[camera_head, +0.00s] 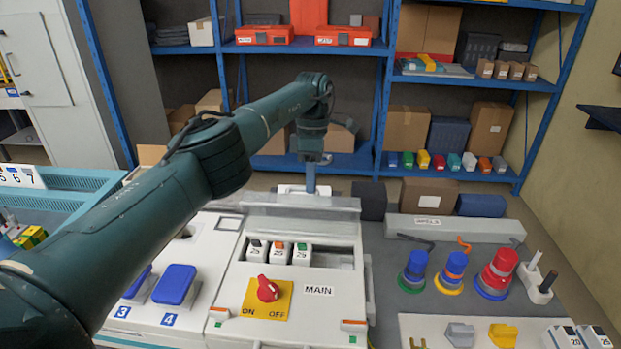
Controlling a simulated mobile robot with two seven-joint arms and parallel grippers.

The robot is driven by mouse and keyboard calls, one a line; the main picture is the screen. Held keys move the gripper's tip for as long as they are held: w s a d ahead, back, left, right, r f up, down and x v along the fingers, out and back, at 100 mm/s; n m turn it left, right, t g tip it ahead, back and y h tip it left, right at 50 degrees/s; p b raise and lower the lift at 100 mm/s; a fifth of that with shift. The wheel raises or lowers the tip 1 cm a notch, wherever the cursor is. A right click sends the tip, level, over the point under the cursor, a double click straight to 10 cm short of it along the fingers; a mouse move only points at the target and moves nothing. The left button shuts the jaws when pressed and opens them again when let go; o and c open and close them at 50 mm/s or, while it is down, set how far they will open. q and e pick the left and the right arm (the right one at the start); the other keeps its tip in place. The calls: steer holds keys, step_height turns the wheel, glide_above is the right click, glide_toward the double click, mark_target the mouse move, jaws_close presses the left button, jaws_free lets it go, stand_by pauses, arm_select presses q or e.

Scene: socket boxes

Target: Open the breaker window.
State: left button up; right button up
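The breaker box (330,318) is light grey, with a MAIN label and a red rotary switch (267,288) on a yellow ON/OFF plate. Three breakers (280,253) show in its opening. The breaker window (300,208) is a greyish translucent panel at the far side of the opening, tilted up, leaving the breakers uncovered from above. My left gripper (310,181) points down just behind the window's upper edge. Its fingertips are small and partly hidden, so I cannot tell its opening or whether it touches the window. My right gripper is out of view.
Blue-covered sockets (174,285) marked 3 and 4 are left of the box. Blue and red plugs (495,273) stand on the grey table at right, near a tray (420,327) of small parts. Blue shelves (384,90) with boxes stand behind. My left arm crosses the left side.

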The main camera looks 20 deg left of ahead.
arm_select(q)
steer(key=o, duration=0.5)
steer(key=shift+d+f, duration=0.1)
steer(key=shift+d, duration=0.2)
